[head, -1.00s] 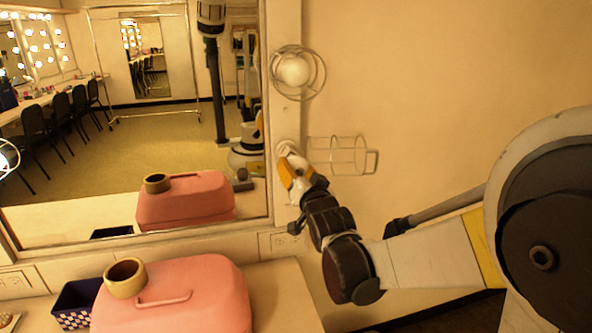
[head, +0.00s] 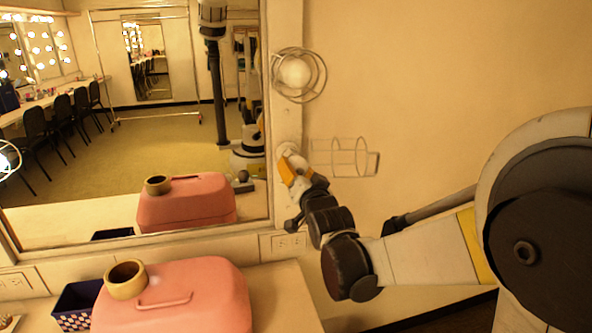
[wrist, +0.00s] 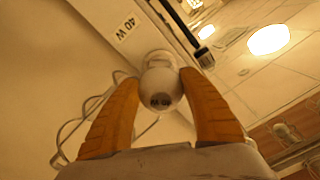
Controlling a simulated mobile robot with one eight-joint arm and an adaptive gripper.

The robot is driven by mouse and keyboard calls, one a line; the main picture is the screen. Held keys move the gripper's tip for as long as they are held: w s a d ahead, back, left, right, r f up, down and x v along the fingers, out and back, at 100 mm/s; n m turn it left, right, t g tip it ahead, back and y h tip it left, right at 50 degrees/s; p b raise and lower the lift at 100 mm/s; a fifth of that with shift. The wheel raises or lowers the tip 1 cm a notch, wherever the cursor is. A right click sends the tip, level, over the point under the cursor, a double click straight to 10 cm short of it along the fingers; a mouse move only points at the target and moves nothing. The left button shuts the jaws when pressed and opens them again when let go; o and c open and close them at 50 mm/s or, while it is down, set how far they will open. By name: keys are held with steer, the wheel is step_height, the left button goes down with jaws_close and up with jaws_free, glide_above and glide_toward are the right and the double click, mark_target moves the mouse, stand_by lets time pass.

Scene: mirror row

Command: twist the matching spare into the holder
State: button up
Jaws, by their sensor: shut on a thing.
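My gripper (head: 293,172) is at the mirror's right frame, at the lower lamp position. In the wrist view its orange fingers (wrist: 157,78) are shut on a round white bulb (wrist: 160,85), with a dark printed mark on the end facing the camera. The bulb's far end is against or very near the holder on the white frame strip; the holder is mostly hidden behind the bulb, so I cannot tell how deep it sits. A "40 W" label (wrist: 125,27) is on the strip beside it. The holder's wire cage (head: 345,157) stands swung open to the right.
A lit bulb in a closed wire cage (head: 298,74) is just above. A pink case (head: 205,300) with a tape roll (head: 125,280) on it and a dark blue basket (head: 78,303) stand on the counter below. The wall to the right is bare.

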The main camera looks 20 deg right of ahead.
steer(key=m, duration=0.3)
steer(key=shift+m, duration=0.4)
steer(key=shift+a+r+m, duration=0.1)
steer(key=shift+m, duration=0.6)
steer(key=m, duration=0.3)
steer(key=shift+m, duration=0.8)
steer(key=o, duration=1)
steer(key=shift+r+m, duration=0.1)
steer(key=shift+m, duration=0.3)
steer(key=shift+o, duration=0.2)
